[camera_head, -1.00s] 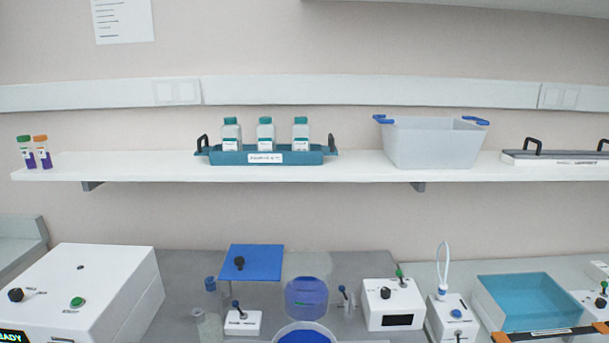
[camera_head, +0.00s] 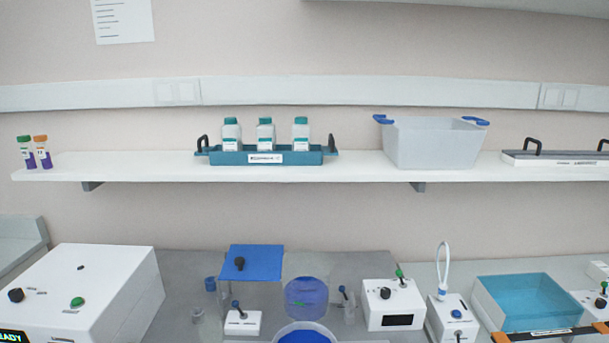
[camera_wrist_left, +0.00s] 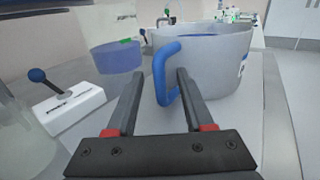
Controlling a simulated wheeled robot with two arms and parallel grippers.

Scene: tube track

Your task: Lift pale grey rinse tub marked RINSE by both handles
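A pale grey round tub (camera_wrist_left: 205,70) stands on the bench in the left wrist view, with a blue handle (camera_wrist_left: 160,88) on its near side. Dark marking at its right edge is too small to read. My left gripper (camera_wrist_left: 160,76) is open, one finger to each side of this handle in the picture; I cannot tell if either touches it. The far handle is hidden. In the head view a round rim with blue inside, probably this tub (camera_head: 305,326), is cut off by the bottom edge. My right gripper is not in view.
A white box with a blue-knobbed lever (camera_wrist_left: 66,104) stands left of the gripper. A blue translucent cylinder (camera_wrist_left: 117,57) is behind it. A different rectangular grey tub with blue handles (camera_head: 432,145) sits on the shelf. A white device (camera_head: 392,305) is right of the cylinder.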

